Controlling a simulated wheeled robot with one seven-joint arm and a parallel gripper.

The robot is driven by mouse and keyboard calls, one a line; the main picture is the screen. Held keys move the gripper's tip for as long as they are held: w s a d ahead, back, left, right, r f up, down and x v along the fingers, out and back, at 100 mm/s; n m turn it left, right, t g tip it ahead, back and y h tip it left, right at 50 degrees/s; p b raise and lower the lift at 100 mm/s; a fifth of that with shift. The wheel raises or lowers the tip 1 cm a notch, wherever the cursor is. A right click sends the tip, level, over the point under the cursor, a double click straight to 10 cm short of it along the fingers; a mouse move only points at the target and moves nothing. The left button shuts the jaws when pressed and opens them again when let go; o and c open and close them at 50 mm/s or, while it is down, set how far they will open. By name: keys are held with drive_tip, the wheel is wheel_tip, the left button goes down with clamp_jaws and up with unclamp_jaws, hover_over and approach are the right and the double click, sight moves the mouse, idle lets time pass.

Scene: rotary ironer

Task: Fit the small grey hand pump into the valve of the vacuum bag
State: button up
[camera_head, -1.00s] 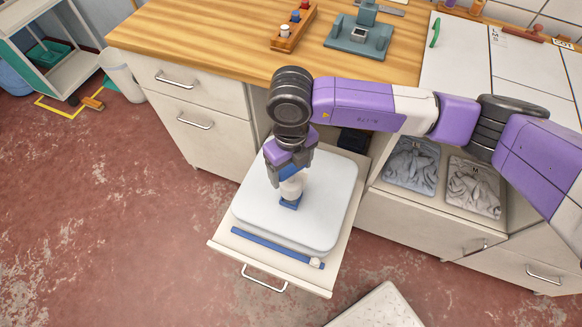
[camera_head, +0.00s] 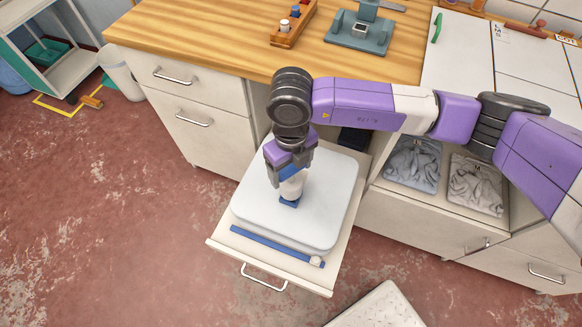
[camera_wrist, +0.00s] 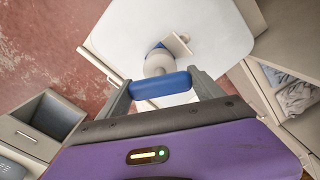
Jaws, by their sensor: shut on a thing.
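My gripper (camera_head: 290,174) is shut on the blue crossbar handle (camera_wrist: 160,84) of the small hand pump. The pump's pale grey body (camera_head: 292,188) points down from the fingers and also shows in the wrist view (camera_wrist: 158,63). The white, flat vacuum bag (camera_head: 325,190) lies in the pulled-out drawer. A blue piece (camera_head: 289,204) on the bag, apparently its valve, is right under the pump. The pump's lower end meets or nearly meets it. The contact is hidden, so I cannot tell whether the pump is seated.
The open drawer (camera_head: 222,251) has a blue strip (camera_head: 270,246) with a pale slider along the bag's front edge. Folded grey cloths (camera_head: 412,165) lie in an open compartment at the right. The wooden counter (camera_head: 220,40) stands behind. Red floor is free at the left.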

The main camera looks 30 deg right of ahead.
drive_tip(key=shift+f+b, duration=0.75)
drive_tip(key=shift+f, duration=0.05)
idle(0.8)
drive_tip(key=o, duration=2.1)
drive_tip(key=shift+o, duration=0.2)
drive_tip(key=shift+r, duration=0.1)
drive_tip(key=shift+r+p, duration=3.25)
drive_tip(key=shift+r, duration=1.7)
